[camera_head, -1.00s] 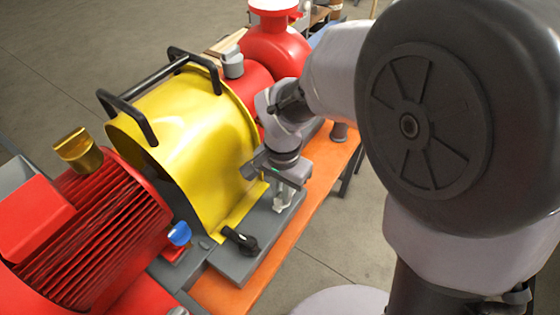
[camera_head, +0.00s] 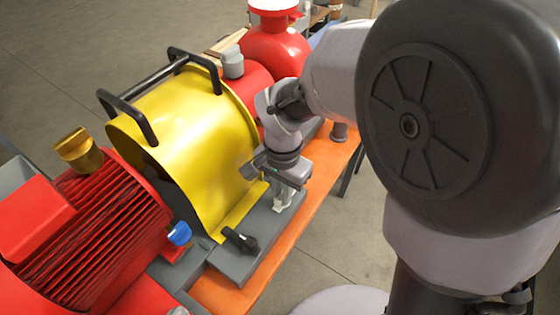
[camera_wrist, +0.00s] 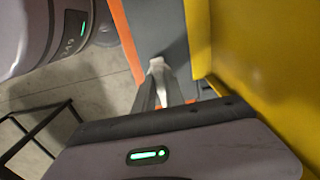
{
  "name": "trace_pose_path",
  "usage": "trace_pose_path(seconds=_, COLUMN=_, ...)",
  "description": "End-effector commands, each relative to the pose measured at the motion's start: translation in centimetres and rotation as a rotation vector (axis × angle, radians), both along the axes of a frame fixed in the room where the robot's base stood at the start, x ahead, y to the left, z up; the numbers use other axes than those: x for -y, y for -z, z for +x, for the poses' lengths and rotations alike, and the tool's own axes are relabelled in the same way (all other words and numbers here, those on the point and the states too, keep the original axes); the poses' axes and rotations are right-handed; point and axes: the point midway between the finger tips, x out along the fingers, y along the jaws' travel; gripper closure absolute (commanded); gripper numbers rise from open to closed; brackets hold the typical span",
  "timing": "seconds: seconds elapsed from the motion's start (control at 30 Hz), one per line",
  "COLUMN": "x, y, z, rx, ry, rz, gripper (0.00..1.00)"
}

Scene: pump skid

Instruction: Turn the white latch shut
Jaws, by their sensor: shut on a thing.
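The white latch (camera_wrist: 157,64) shows in the wrist view between the tips of my gripper (camera_wrist: 160,92), on the grey base plate beside the yellow guard. In the head view my gripper (camera_head: 283,190) points down at the plate, to the right of the guard's lower edge. It is shut on the white latch, which is mostly hidden by the fingers. I cannot tell the latch's exact angle.
The yellow guard (camera_head: 195,130) with black handles stands close beside my gripper. A black latch (camera_head: 240,241) sits on the grey plate nearer the camera. A blue knob (camera_head: 179,233) and the red finned motor (camera_head: 95,240) are at the left. An orange base (camera_head: 300,232) edges the plate.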

Motion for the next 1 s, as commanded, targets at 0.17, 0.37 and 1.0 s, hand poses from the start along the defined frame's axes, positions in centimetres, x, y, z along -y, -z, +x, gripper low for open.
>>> trace_pose_path(seconds=0.17, x=0.0, y=-0.09, z=0.03, rx=0.001, ry=-0.023, rz=0.0, gripper=1.0)
trace_pose_path(seconds=0.37, x=0.0, y=-0.22, z=0.03, rx=0.001, ry=-0.117, rz=-0.001, gripper=1.0)
trace_pose_path(seconds=1.0, x=-0.02, y=-0.31, z=0.04, rx=0.001, ry=-0.705, rz=-0.001, gripper=1.0)
